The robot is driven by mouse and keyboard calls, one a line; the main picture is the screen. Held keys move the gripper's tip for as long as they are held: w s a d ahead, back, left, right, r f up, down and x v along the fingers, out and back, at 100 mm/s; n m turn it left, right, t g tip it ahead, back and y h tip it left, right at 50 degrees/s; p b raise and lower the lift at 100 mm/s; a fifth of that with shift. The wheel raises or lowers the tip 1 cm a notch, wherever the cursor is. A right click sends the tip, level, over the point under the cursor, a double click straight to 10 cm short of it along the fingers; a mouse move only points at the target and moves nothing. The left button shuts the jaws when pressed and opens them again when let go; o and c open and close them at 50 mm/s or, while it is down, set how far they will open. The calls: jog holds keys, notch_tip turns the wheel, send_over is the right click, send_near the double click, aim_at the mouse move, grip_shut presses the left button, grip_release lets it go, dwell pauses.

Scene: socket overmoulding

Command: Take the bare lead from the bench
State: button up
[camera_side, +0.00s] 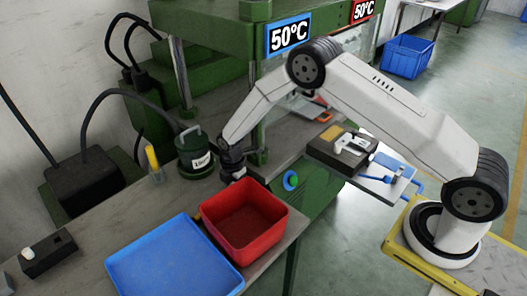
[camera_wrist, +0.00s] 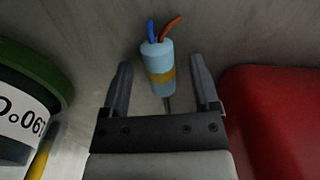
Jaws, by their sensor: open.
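In the wrist view the bare lead (camera_wrist: 158,62) has a light blue body with a yellow band. A blue wire and a brown wire come out of its far end, and a thin dark tip points toward my gripper. My gripper (camera_wrist: 161,72) is open, with one finger on each side of the lead and a gap on both sides. In the side view my gripper (camera_side: 233,173) is low over the bench (camera_side: 150,200), and the lead cannot be made out there.
A green pot with a white label (camera_side: 196,155) stands close on the left, also in the wrist view (camera_wrist: 28,110). A red bin (camera_side: 245,215) is close on the right, also in the wrist view (camera_wrist: 270,120). A blue tray (camera_side: 172,262) lies in front. A green press frame (camera_side: 215,40) stands behind.

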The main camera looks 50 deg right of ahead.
grip_shut()
jog(key=shift+r, duration=0.1)
jog(key=shift+r, duration=0.65)
notch_tip(320, 180, up, 5)
jog(key=shift+r, duration=0.2)
jog(key=w+a, duration=0.2)
jog(key=a, duration=0.3)
jog(key=w+a, duration=0.2)
jog(key=a, duration=0.4)
jog(key=w+a, duration=0.2)
jog(key=a, duration=0.4)
